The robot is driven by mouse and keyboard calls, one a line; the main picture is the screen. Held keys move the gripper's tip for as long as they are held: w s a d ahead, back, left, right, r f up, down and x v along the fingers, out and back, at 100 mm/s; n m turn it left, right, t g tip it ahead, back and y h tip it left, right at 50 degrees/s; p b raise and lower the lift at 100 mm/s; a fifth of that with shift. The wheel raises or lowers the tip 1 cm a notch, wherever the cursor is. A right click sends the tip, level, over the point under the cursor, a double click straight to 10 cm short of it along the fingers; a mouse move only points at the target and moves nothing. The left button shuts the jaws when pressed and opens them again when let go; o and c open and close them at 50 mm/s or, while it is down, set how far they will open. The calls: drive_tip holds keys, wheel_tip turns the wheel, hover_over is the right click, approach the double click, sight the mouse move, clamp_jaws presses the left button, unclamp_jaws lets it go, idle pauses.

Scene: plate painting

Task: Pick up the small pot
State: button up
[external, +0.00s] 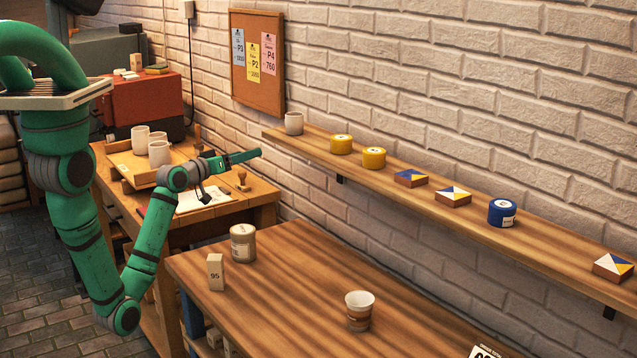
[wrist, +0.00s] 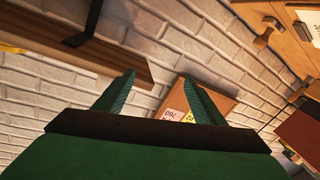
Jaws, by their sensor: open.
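Several small pots show in the external view; I cannot tell which is the task's pot. Two yellow lidded pots, one left (external: 341,144) and one right (external: 374,158), and a blue pot (external: 502,213) with a white label sit on the wall shelf (external: 440,206). A grey-beige lidded jar (external: 243,244) and a cup with a white rim and brown band (external: 359,311) stand on the front table. My gripper (external: 256,155) is raised left of the shelf, above the rear workbench, apart from all pots. In the wrist view its fingers (wrist: 158,78) are open and empty.
A plain grey cup (external: 293,123) stands at the shelf's left end; painted tiles (external: 453,197) lie along it. A block marked 95 (external: 215,272) stands on the front table (external: 290,290). The workbench holds a tray (external: 130,165) of cups. A corkboard (external: 256,92) hangs behind.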

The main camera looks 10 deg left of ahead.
sight(287, 124)
drive_tip(key=d+r+m+g, duration=0.1)
drive_tip(key=d+r+m, duration=0.1)
drive_tip(key=d+r, duration=0.1)
drive_tip(key=d+r+m+g+h, duration=0.1)
drive_tip(key=d+r+m, duration=0.1)
drive_tip(key=d+r, duration=0.1)
drive_tip(key=d+r+m+g+h, duration=0.1)
drive_tip(key=d+r+m, duration=0.1)
drive_tip(key=d+r, duration=0.2)
drive_tip(key=shift+w+d+g, duration=0.1)
drive_tip(key=shift+w+g, duration=0.15)
drive_tip(key=shift+g, duration=0.05)
drive_tip(key=x, duration=0.4)
drive_tip(key=shift+w+d, duration=0.15)
drive_tip(key=shift+w, duration=0.05)
drive_tip(key=shift+x, duration=3.05)
drive_tip(key=shift+w, duration=0.1)
drive_tip(key=c, duration=1.2)
